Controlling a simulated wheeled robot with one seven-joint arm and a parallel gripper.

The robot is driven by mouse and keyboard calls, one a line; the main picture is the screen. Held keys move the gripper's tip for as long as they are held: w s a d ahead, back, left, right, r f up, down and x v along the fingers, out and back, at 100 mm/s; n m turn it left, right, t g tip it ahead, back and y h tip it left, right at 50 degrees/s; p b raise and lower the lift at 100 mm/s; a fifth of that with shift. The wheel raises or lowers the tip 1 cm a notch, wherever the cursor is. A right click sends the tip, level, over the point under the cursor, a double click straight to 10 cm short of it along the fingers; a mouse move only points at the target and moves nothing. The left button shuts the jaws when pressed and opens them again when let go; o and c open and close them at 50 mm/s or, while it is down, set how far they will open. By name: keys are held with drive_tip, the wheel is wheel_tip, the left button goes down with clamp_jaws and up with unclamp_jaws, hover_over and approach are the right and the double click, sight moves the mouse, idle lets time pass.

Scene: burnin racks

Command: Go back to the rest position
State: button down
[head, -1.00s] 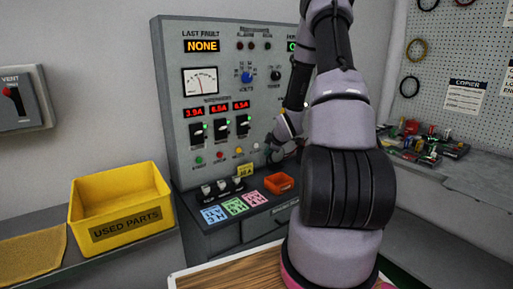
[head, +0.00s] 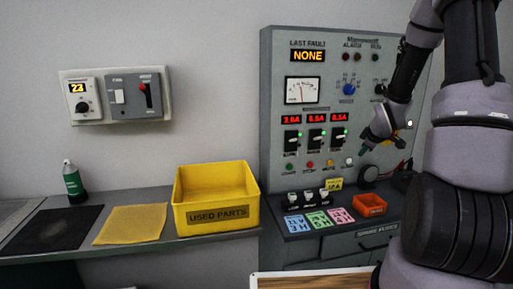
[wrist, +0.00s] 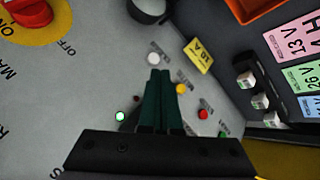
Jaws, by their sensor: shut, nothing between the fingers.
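My gripper (wrist: 160,78) is shut and empty in the wrist view, its dark green fingers together over the grey panel face. In the head view my gripper (head: 370,146) is small, in front of the lower right of the grey control panel (head: 270,100). My arm reaches in from the right and covers the panel's right part. I cannot tell whether the fingertips touch the panel. A white button (wrist: 153,58) lies just beyond the tips, with a yellow button (wrist: 181,88) and a red button (wrist: 203,114) to the right.
A red knob (wrist: 32,12) is at the wrist view's upper left. An orange bin (head: 370,207) and coloured cards stand on the panel's ledge. A yellow used parts bin (head: 216,216), a yellow cloth (head: 132,224), a black mat (head: 50,228) and a green bottle (head: 72,182) are on the left shelf.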

drive_tip(key=s+a+r+m, duration=0.2)
drive_tip(key=s+r, duration=0.1)
drive_tip(key=r, duration=0.3)
drive_tip(key=s+a+r+m, duration=0.2)
drive_tip(key=s+r, duration=0.1)
drive_tip(key=r, duration=0.2)
drive_tip(key=s+a+r+m+y, duration=0.1)
drive_tip(key=s+a+r+m, duration=0.2)
drive_tip(key=s, duration=0.5)
drive_tip(key=s+a+r+m+g+y, duration=0.1)
drive_tip(key=s+a+r+m, duration=0.2)
drive_tip(key=s+a+r, duration=0.3)
drive_tip(key=s+a+r+m, duration=0.3)
drive_tip(key=s+a+r, duration=0.1)
drive_tip(key=s, duration=0.6)
drive_tip(key=shift+s+a+r+m+y, duration=0.25)
drive_tip(key=shift+r+m+y, duration=0.15)
drive_tip(key=shift+r, duration=0.15)
drive_tip(key=c, duration=1.5)
unclamp_jaws()
drive_tip(key=shift+c, duration=0.2)
